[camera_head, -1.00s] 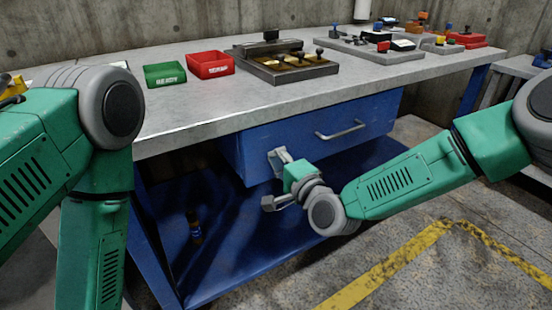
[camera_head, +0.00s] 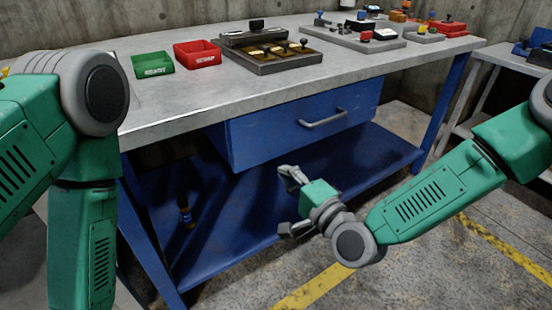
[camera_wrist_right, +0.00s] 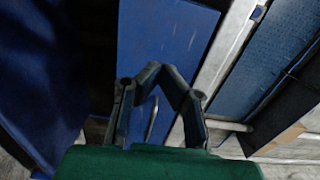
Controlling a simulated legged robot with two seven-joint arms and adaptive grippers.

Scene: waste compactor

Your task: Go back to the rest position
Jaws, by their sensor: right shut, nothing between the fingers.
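My right gripper (camera_head: 287,173) hangs in the air in front of and below the blue drawer (camera_head: 262,139), apart from it. In the right wrist view its two fingers (camera_wrist_right: 161,70) meet at the tips and hold nothing. The drawer handle (camera_head: 324,118) is free; it also shows in the wrist view between the fingers (camera_wrist_right: 151,119), farther off. My left arm comes in from the left with its elbow bent down; its gripper is out of view.
The grey workbench (camera_head: 180,108) carries a green bin (camera_head: 153,66), a red bin (camera_head: 197,55) and a slotted tray (camera_head: 270,66). A blue lower shelf (camera_head: 235,240) holds a small dark bottle (camera_head: 186,212). Floor with yellow lines (camera_head: 315,287) is open in front.

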